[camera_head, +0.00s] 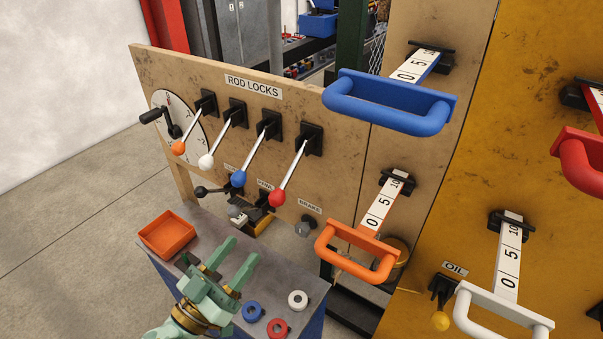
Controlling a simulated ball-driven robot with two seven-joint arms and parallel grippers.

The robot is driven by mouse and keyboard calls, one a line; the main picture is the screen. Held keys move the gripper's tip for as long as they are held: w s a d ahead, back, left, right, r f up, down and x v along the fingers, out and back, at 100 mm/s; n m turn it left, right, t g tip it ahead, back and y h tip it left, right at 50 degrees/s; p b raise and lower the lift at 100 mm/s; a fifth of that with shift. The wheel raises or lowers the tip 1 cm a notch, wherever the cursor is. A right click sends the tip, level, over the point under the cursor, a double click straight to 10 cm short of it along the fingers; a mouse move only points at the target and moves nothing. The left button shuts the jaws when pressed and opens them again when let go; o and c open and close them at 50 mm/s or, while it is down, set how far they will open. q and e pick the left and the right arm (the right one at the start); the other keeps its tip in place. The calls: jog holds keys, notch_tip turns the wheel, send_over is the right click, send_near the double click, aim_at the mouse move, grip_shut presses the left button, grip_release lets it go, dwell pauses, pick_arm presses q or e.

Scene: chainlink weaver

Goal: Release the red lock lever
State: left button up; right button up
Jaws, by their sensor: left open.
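The red lock lever (290,173) is the rightmost of the levers on the wooden panel under the ROD LOCKS label (253,86). Its rod slants down and left from a black mount to a red ball knob. My left gripper (241,257) is below and left of the red knob, over the grey table, with its green fingers apart and nothing between them. It is clear of the lever. My right gripper is not in view.
Orange, white and blue levers (252,155) hang left of the red one. Orange (358,251) and blue (390,103) handles with numbered scales jut out at right. The grey table (203,228) carries an orange tray (167,234) and blue, red and white rings (298,299).

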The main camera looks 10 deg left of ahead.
aim_at(278, 195)
pick_arm(q)
jog(key=x, duration=0.5)
jog(key=r+x, duration=0.1)
jog(key=x, duration=1)
jog(key=shift+s+a+r, duration=0.2)
jog(key=shift+s+r, duration=0.1)
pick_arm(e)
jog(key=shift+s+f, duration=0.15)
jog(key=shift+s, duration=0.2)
